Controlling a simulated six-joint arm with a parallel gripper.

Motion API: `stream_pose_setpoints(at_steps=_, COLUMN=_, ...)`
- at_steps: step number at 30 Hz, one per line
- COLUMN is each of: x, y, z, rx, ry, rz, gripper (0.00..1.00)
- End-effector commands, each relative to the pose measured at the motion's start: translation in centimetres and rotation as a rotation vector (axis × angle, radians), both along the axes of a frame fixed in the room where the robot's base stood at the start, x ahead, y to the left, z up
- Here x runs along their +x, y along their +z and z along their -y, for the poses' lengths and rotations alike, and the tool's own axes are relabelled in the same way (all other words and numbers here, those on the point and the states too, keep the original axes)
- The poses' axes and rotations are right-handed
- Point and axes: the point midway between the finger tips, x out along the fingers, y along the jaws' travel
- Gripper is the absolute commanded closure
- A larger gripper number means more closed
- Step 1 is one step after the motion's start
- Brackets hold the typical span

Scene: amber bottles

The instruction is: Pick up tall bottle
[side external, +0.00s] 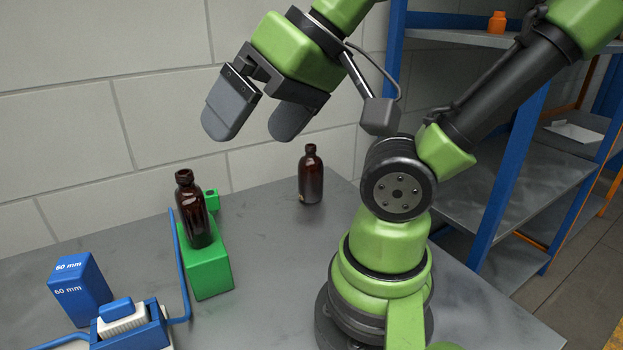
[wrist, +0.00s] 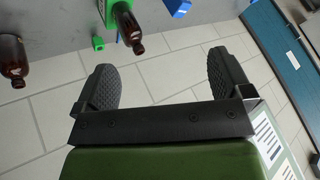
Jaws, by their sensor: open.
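One amber bottle (side external: 193,210) with a dark neck stands upright on a green block (side external: 208,270), left of centre in the side view. A second amber bottle (side external: 311,177) stands upright on the grey table farther back. I cannot tell for sure which is the tall one. My gripper (side external: 254,122) is open and empty, raised above the table and higher than both bottles. In the wrist view, the jaws (wrist: 163,72) are wide apart with only wall between them. The block's bottle (wrist: 127,28) shows beyond them at the top, the other bottle (wrist: 13,60) at the left edge.
A blue block marked 60 mm (side external: 80,287) and a blue clamp-like device (side external: 130,325) with a bent blue rod (side external: 181,255) stand at the left. A small green piece (side external: 212,199) lies behind the block. A blue-framed shelf (side external: 480,110) stands at right. The table between the bottles is clear.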

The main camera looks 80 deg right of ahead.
Motion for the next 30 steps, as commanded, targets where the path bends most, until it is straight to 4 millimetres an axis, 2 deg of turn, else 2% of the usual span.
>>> stream_pose_setpoints(at_steps=1, x=0.0, y=0.0, z=0.0, rx=0.000, ry=0.000, rz=0.000, gripper=0.03)
stream_pose_setpoints(at_steps=6, x=0.0, y=0.0, z=0.0, rx=0.000, ry=0.000, rz=0.000, gripper=0.40)
stream_pose_setpoints(at_steps=14, x=0.1, y=0.0, z=0.1, rx=0.000, ry=-0.005, rz=-0.002, gripper=0.40)
stream_pose_setpoints(at_steps=17, x=0.8, y=0.1, z=0.8, rx=-0.004, ry=-0.058, rz=-0.024, gripper=0.40)
stream_pose_setpoints(at_steps=20, x=2.6, y=0.2, z=2.9, rx=-0.011, ry=-0.194, rz=-0.077, gripper=0.40)
stream_pose_setpoints(at_steps=23, x=5.0, y=0.0, z=6.5, rx=-0.021, ry=-0.399, rz=-0.150, gripper=0.40)
stream_pose_setpoints(at_steps=27, x=7.7, y=-1.1, z=13.2, rx=-0.032, ry=-0.711, rz=-0.246, gripper=0.40)
stream_pose_setpoints(at_steps=30, x=8.5, y=-2.7, z=18.4, rx=-0.040, ry=-0.925, rz=-0.306, gripper=0.40)
